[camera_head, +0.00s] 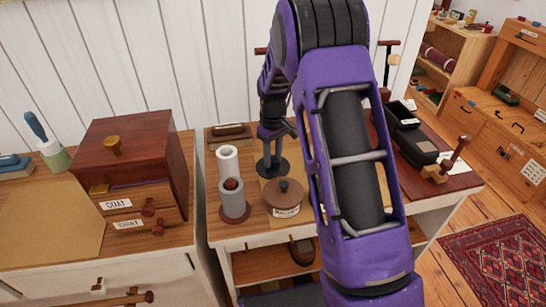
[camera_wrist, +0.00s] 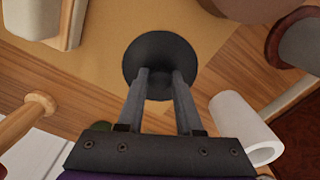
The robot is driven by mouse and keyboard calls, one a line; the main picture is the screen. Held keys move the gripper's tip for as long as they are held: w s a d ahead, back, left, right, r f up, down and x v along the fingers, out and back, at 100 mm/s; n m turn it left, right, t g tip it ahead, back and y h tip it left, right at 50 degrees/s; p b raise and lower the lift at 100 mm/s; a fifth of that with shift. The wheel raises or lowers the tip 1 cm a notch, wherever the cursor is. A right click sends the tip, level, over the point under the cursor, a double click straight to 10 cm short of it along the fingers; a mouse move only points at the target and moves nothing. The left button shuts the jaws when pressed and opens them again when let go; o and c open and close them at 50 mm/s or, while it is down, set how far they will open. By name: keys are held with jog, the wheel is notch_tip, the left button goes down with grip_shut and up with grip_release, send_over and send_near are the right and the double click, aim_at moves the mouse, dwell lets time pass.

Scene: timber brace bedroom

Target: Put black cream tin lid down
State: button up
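The black cream tin lid, a dark round disc (camera_wrist: 160,58) with a raised middle, is between my gripper's fingertips in the wrist view. In the head view the lid (camera_head: 272,168) is low over the small cabinet top, behind the brown lidded pot. My gripper (camera_head: 272,133) points down, with its fingers (camera_wrist: 160,88) closed in on the lid's raised middle. A tan mat (camera_wrist: 100,60) lies under the lid in the wrist view. I cannot tell whether the lid touches the surface. No black tin body is clearly seen.
A brown lidded pot (camera_head: 284,200), a grey cylinder (camera_head: 233,200) and a white roll (camera_head: 228,160) stand close by. A wooden drawer box (camera_head: 135,145) is at left. Black boxes (camera_head: 410,135) are at right, partly behind my arm. Mat space around the lid is narrow.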

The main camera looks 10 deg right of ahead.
aim_at(273, 159)
jog(key=o, duration=0.3)
jog(key=shift+o, duration=0.2)
notch_tip(273, 159, up, 12)
jog(key=p, duration=0.1)
jog(key=shift+r+p, duration=0.2)
jog(key=shift+p, duration=0.1)
